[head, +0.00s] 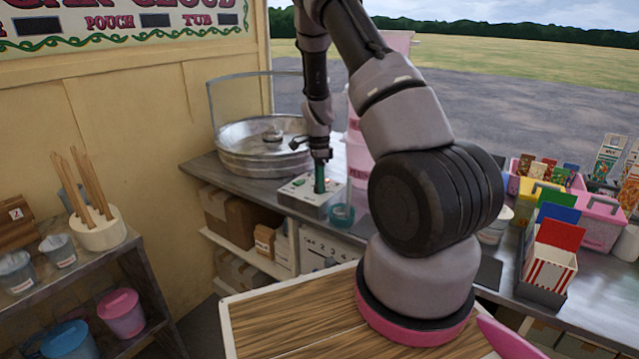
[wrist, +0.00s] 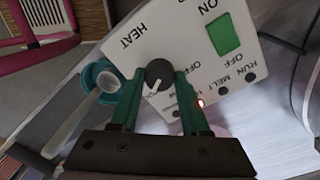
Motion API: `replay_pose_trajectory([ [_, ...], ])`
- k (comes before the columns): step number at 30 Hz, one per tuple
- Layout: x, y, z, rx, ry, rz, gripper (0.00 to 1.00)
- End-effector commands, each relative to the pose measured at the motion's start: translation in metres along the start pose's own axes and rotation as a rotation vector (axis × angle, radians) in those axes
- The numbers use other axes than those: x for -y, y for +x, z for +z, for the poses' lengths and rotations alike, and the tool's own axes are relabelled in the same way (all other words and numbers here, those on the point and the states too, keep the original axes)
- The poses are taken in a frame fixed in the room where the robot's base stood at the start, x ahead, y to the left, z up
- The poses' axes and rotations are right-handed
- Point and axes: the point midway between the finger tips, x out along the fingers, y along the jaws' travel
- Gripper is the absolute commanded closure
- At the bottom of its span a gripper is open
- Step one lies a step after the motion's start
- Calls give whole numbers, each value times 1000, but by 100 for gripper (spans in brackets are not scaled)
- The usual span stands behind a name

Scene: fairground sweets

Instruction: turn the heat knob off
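The control box (head: 310,192) stands on the counter beside the big metal pan, with my gripper (head: 319,180) pointing down over it. In the wrist view its white panel (wrist: 190,45) carries the black heat knob (wrist: 157,72) with a white pointer, slanting toward the lower left. The green fingers of my gripper (wrist: 160,76) flank the knob, with no clear gap on either side. A green switch (wrist: 224,34) sits between the words ON and OFF. A red lamp (wrist: 200,103) is lit beside my right finger; the lamps at MELT and RUN are dark. My fingers hide part of the panel.
The metal pan (head: 240,160) stands left of the box. A teal cup (head: 341,214) is close in front of it and shows in the wrist view with a pale scoop (wrist: 85,112). Pink tubs (head: 358,160) stand just behind, right of the box.

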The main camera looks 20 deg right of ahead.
Motion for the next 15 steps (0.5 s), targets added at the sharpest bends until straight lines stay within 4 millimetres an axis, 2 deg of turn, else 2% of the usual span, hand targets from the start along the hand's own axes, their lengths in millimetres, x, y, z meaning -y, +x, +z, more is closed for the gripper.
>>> replay_pose_trajectory([
  [8, 0, 0, 0, -2, -46, 0, 100],
  [15, 0, -1, 0, -9, -192, 0, 100],
])
